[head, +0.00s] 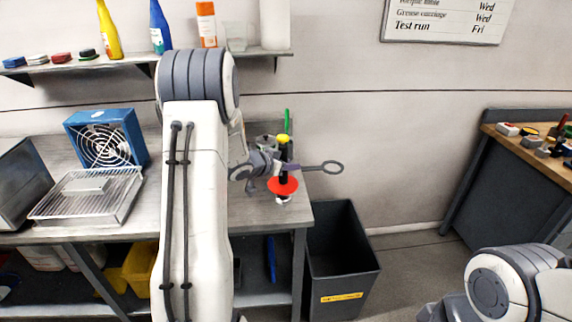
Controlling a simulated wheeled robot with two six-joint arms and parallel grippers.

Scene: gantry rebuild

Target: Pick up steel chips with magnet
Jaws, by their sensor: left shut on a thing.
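My left gripper (287,167) is shut on the black handle of an upright tool, which I take to be the magnet (283,186). The magnet has a yellow top and a wide red disc. It is at the right end of the grey workbench (258,211). A small pale bit shows just under the disc; I cannot tell whether it is part of the magnet or chips. I cannot make out any steel chips. My left arm hides the middle of the bench. My right arm is at the lower right, with its gripper out of view.
A dark open bin (345,285) stands on the floor right of the bench. A blue fan (107,138) and a wire-topped tray (125,203) are on the bench's left. A wall shelf (130,65) holds bottles. Another bench (530,150) stands far right.

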